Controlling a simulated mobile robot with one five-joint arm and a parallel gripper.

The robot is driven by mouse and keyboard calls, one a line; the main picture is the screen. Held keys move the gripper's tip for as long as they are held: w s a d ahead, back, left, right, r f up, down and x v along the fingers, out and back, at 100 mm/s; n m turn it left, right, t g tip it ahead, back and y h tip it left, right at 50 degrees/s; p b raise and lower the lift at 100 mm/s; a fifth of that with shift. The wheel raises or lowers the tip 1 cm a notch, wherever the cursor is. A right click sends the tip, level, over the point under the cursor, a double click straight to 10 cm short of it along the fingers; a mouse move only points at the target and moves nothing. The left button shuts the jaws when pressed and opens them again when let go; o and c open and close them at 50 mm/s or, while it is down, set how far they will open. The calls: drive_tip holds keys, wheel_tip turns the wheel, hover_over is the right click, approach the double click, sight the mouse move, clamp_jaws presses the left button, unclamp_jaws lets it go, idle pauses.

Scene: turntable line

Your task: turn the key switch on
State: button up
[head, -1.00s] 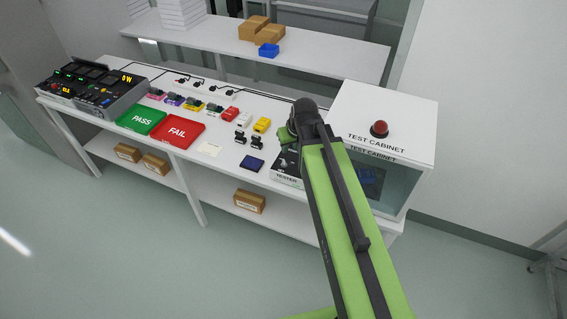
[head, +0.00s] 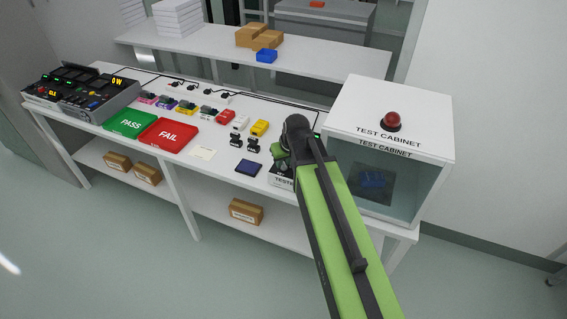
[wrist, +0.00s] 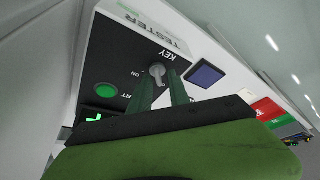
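The tester (wrist: 125,50) is a dark-faced box with a white edge, and in the head view (head: 283,181) it stands at the front of the bench, mostly behind my arm. In the wrist view its grey key switch (wrist: 157,70) sits beside the words KEY and ON. A green round button (wrist: 106,90) is left of it. My gripper (wrist: 160,76) has its two green fingers apart, with their tips close to the key switch, one on each side of it in the picture. I cannot tell whether they touch it. In the head view the key switch is hidden.
The glass-fronted test cabinet (head: 405,150) with a red dome light stands just right of my arm. A dark blue square pad (head: 249,168) lies left of the tester. Green PASS (head: 130,123) and red FAIL (head: 168,135) trays lie farther left.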

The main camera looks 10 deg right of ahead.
drive_tip(key=shift+d, duration=0.1)
clamp_jaws()
